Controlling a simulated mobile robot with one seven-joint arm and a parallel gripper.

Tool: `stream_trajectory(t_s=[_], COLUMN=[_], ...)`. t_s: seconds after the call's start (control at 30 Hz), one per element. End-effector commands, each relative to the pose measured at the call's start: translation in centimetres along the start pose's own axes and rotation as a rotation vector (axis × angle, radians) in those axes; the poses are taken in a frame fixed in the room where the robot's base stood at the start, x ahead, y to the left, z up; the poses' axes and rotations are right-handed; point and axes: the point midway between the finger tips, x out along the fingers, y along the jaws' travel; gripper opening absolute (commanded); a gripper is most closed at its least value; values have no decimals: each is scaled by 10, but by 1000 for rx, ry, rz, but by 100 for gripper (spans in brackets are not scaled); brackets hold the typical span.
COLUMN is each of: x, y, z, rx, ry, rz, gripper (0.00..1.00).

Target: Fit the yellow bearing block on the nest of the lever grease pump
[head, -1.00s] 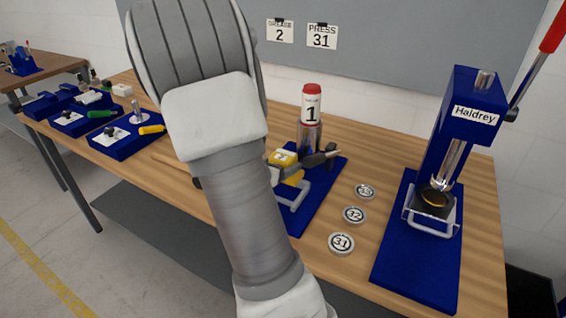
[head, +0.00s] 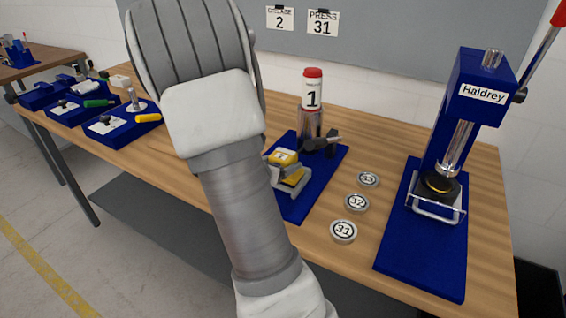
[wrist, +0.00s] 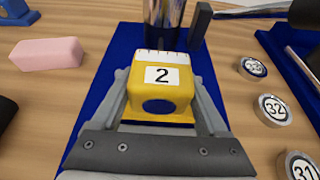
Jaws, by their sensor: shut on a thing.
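The yellow bearing block (wrist: 160,90), labelled 2 with a dark round opening in its near face, sits between the grey fingers of my gripper (wrist: 165,105). In the head view the block (head: 284,157) shows just beyond my forearm, low over the pump's blue base. The lever grease pump's silver cylinder (head: 310,124), topped by a red-capped tube marked 1, stands right behind the block. Its dark lever parts (head: 320,144) are at the right. A white graduated strip (wrist: 158,57) lies at the block's far edge. The nest is hidden, and I cannot tell whether the block touches it.
Numbered discs (head: 343,231) lie right of the pump. A blue Haldrey press (head: 482,95) stands farther right. A pink block (wrist: 45,53) lies left in the wrist view. Bare wood lies between pump and discs.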

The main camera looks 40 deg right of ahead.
Motion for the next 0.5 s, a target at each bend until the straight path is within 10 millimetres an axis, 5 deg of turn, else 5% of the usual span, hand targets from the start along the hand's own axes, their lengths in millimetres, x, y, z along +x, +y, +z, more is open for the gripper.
stream_trajectory(t_s=[0.5], x=[2], y=[0], z=[-3], rx=[2], ry=[-3], rz=[0], gripper=[0])
